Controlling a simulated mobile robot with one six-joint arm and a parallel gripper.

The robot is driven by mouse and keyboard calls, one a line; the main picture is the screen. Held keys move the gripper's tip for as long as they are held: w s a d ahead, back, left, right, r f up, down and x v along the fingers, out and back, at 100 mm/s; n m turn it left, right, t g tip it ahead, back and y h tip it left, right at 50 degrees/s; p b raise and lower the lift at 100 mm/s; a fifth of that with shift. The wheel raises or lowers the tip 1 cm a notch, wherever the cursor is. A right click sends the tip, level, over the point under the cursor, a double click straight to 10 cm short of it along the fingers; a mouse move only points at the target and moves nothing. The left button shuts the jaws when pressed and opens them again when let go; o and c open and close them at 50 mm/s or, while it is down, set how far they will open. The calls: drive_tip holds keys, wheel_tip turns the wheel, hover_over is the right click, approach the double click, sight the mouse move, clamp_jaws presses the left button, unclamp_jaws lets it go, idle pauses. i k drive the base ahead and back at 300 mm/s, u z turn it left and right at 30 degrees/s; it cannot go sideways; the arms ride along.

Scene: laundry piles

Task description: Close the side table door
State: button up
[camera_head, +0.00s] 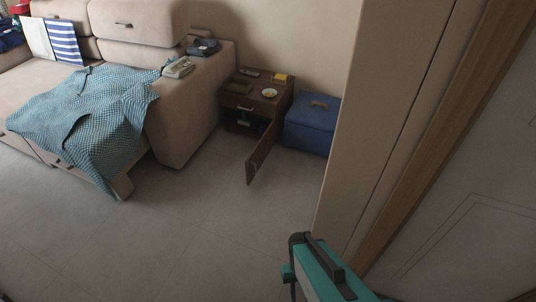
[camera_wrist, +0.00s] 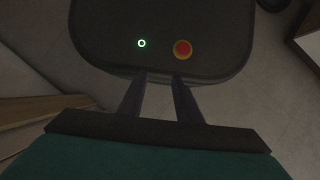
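The side table (camera_head: 231,102) is a dark brown wooden unit against the back wall in the head view, between the couch and a blue box. Its door (camera_head: 263,156) stands open, swung out toward the room from the right side of the lower compartment. A small light handle shows near the door's free edge. A drawer front with a pale handle is above the compartment. My gripper (camera_wrist: 160,82) shows in the wrist view, its two dark fingers apart with nothing between them, over my own base. It is far from the side table.
A beige couch (camera_head: 190,118) with a teal checked cloth (camera_head: 85,120) stands left of the table. A blue box (camera_head: 308,130) sits right of the door. A beige wall edge (camera_head: 375,110) rises close on the right. The grey floor (camera_head: 200,215) before the table is clear.

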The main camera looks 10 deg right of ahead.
sight(257, 156)
drive_tip(key=u, duration=1.45)
drive_tip(key=i, duration=0.6)
drive_tip(key=z, duration=0.65)
drive_tip(key=i, duration=0.8)
drive_tip(key=u, duration=0.05)
